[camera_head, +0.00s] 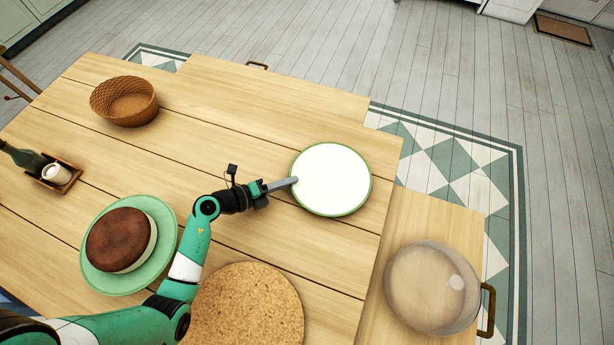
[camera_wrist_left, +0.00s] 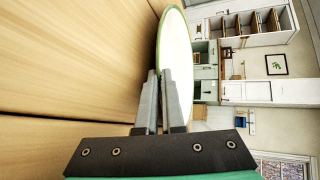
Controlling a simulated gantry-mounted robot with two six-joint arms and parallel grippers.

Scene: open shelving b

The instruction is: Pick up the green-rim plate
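The green-rim plate (camera_head: 335,180) is white with a thin green edge, over the right part of the wooden table in the head view. It also shows nearly edge-on in the left wrist view (camera_wrist_left: 178,60). My left gripper (camera_head: 293,181) reaches the plate's left rim. In the left wrist view its two grey fingers (camera_wrist_left: 160,76) are close together, one on each side of the rim, shut on it. I cannot tell whether the plate is clear of the table. My right gripper is not in view.
A green plate (camera_head: 116,285) with a brown-topped cake (camera_head: 118,238) and a round cork mat (camera_head: 246,312) lie near my left arm. A wicker basket (camera_head: 124,101), a bottle tray (camera_head: 68,172) and a clear dome (camera_head: 432,287) stand farther off. Bare table surrounds the green-rim plate.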

